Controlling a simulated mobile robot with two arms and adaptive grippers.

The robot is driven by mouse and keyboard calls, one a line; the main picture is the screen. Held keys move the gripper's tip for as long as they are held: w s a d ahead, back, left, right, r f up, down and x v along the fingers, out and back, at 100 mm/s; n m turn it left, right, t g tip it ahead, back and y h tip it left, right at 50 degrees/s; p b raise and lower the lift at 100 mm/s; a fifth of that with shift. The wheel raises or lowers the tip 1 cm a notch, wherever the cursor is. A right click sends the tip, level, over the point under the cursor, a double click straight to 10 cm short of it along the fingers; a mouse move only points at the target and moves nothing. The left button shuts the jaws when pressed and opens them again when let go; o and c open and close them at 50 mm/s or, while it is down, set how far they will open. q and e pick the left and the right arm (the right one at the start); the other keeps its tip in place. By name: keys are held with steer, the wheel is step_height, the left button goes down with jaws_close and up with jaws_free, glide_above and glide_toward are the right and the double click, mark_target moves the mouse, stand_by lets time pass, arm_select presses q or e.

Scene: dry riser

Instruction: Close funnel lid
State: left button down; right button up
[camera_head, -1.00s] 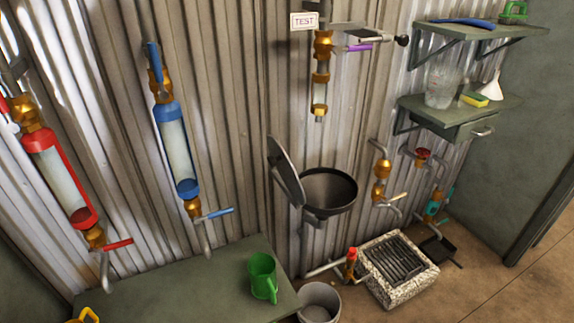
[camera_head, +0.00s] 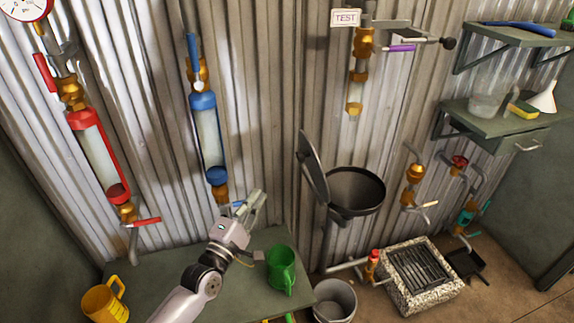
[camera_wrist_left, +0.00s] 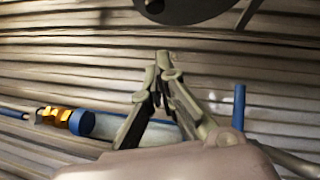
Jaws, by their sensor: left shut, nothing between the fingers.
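The dark round funnel (camera_head: 356,192) is fixed to the corrugated wall, right of centre in the head view. Its hinged lid (camera_head: 312,166) stands open, tilted up at the funnel's left side. My left gripper (camera_head: 257,198) is shut and empty. It is to the left of the funnel, apart from it, above the bench and in front of the foot of the blue sight tube. In the left wrist view the fingertips (camera_wrist_left: 163,62) meet, and a dark round shape is cut off at the top edge. My right gripper is not in view.
A green mug (camera_head: 281,270) and a yellow mug (camera_head: 104,301) stand on the green bench (camera_head: 160,282). The blue tube (camera_head: 207,140) and red tube (camera_head: 98,158) hang on the wall. A bucket (camera_head: 334,301) and a stone grate (camera_head: 420,272) are below the funnel.

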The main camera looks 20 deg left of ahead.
arm_select(q)
steer(key=d+p+x, duration=0.2)
steer(key=d+x, duration=0.1)
steer(key=x, duration=0.9)
steer(key=shift+s+p, duration=0.15)
steer(key=shift+p, duration=0.2)
steer(key=shift+r, duration=0.15)
